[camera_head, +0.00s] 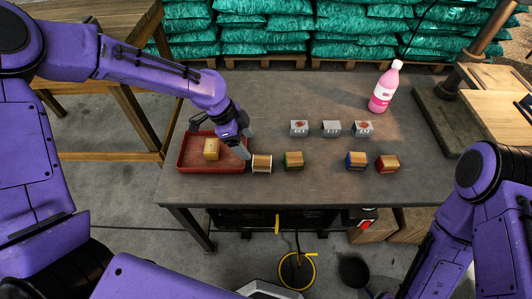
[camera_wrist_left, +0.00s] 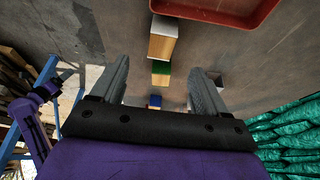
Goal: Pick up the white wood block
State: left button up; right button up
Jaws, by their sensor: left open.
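The white wood block (camera_head: 261,163), white with a bare wood face, stands on the grey table just right of the red tray. In the left wrist view the white wood block (camera_wrist_left: 163,40) lies beyond the fingertips, near the tray's edge. My left gripper (camera_head: 246,141) is open and empty, over the right edge of the tray, a little behind and left of the block. Its two fingers also show apart in the left wrist view (camera_wrist_left: 158,68). My right arm shows at the right, but its gripper is out of view.
The red tray (camera_head: 184,153) holds a yellowish wood block (camera_head: 211,149). Green (camera_head: 294,161), blue (camera_head: 356,161) and red (camera_head: 387,164) wood blocks stand in a row to the right. Several grey blocks (camera_head: 331,128) stand behind. A pink bottle (camera_head: 384,89) stands at the back right.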

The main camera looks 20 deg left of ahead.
aim_at(261, 160)
pick_arm(q)
jog(key=x, duration=0.4)
jog(key=p+x, duration=0.1)
jog(key=x, duration=0.4)
jog(key=shift+w+d+f, duration=0.15)
jog(key=shift+w+d, duration=0.05)
jog(key=shift+d, duration=0.15)
jog(key=c, duration=1.1)
